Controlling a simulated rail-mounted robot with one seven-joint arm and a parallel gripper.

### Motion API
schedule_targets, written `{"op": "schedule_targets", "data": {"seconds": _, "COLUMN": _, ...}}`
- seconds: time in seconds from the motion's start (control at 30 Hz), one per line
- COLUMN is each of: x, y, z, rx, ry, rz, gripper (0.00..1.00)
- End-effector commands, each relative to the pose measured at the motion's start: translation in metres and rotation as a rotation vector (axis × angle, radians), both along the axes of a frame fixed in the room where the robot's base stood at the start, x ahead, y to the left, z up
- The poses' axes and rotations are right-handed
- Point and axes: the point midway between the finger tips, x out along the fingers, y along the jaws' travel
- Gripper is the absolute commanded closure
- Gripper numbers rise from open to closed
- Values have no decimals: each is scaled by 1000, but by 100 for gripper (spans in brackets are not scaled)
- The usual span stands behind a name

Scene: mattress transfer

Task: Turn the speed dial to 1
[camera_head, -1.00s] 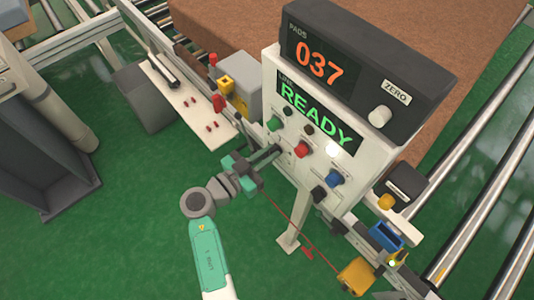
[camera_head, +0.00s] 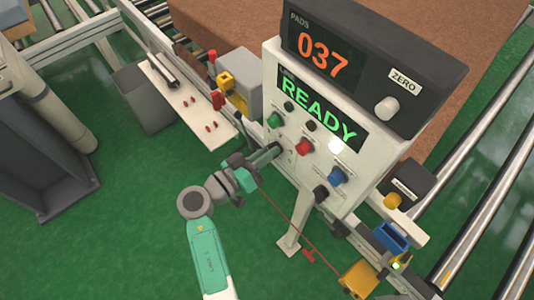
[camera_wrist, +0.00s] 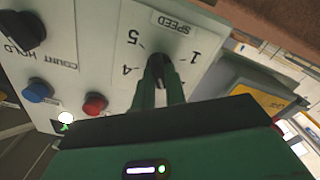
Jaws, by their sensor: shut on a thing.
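The speed dial (camera_wrist: 157,66) is a black knob on the white control panel (camera_wrist: 95,22). In the wrist view the SPEED label and the marks 1, 4 and 5 show around it. My gripper (camera_wrist: 159,78) is shut on the dial, with one green finger on each side. The fingers hide much of the knob and the lower part of its scale, so I cannot tell which mark it points to. In the head view my gripper (camera_head: 277,150) reaches the panel's left side, and the dial is mostly hidden there.
Beside the dial are a green button (camera_head: 274,120), a red button (camera_head: 304,146) and a blue button (camera_head: 337,176). A black knob (camera_head: 321,194) sits lower on the panel. The display (camera_head: 318,112) reads READY. A grey box (camera_head: 238,80) stands left of the panel.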

Motion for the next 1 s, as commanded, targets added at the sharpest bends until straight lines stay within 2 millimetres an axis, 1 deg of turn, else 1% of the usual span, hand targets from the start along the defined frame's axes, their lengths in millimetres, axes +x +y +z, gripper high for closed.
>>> {"op": "schedule_targets", "data": {"seconds": 1.0, "x": 1, "y": 1, "z": -1, "rx": -627, "ry": 735, "rz": 0, "gripper": 100}}
